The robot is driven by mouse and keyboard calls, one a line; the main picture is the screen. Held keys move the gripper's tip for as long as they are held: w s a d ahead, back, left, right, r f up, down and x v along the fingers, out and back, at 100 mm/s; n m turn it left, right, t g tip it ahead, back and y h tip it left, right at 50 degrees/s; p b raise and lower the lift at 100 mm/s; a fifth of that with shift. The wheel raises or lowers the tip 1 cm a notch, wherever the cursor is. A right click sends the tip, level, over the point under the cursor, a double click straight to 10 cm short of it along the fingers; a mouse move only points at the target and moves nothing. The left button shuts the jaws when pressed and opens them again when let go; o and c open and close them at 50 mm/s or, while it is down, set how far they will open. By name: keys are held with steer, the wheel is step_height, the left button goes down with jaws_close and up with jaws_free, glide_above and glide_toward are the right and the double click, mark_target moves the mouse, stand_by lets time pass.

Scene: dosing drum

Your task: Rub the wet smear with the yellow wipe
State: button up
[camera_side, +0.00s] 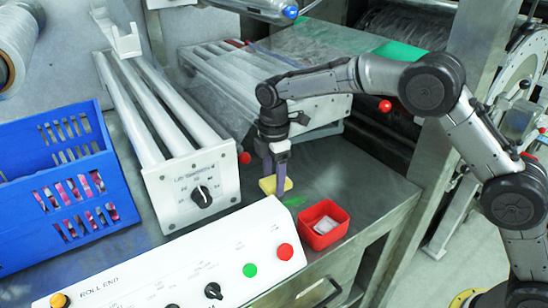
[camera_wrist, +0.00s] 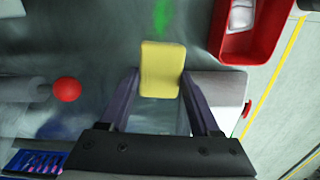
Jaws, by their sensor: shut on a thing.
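The yellow wipe (camera_side: 268,185) is a small flat block between my gripper's fingertips, above the steel bench. My gripper (camera_side: 276,178) points down and is shut on it. In the wrist view the yellow wipe (camera_wrist: 162,69) sits between the two purple-grey fingers of my gripper (camera_wrist: 160,85). The green wet smear (camera_side: 294,201) lies on the bench just right of the wipe in the side view. In the wrist view the smear (camera_wrist: 162,18) shows just beyond the wipe's far edge. I cannot tell whether the wipe touches the bench.
A red tray (camera_side: 335,226) with a pale item inside stands right of the smear. A white control panel (camera_side: 200,262) with buttons and knobs is in front. A white box with a knob (camera_side: 195,185) and a blue crate (camera_side: 62,160) are to the left. A red ball knob (camera_side: 245,158) sticks out nearby.

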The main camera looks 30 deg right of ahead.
mark_target(305, 195)
steer(key=shift+f, duration=3.4)
steer(key=shift+d+f, duration=0.4)
steer(key=shift+f, duration=0.25)
steer(key=shift+d, duration=4.9)
steer(key=shift+a, duration=5.45)
steer(key=shift+d+r, duration=0.15)
steer(key=shift+r, duration=3.9)
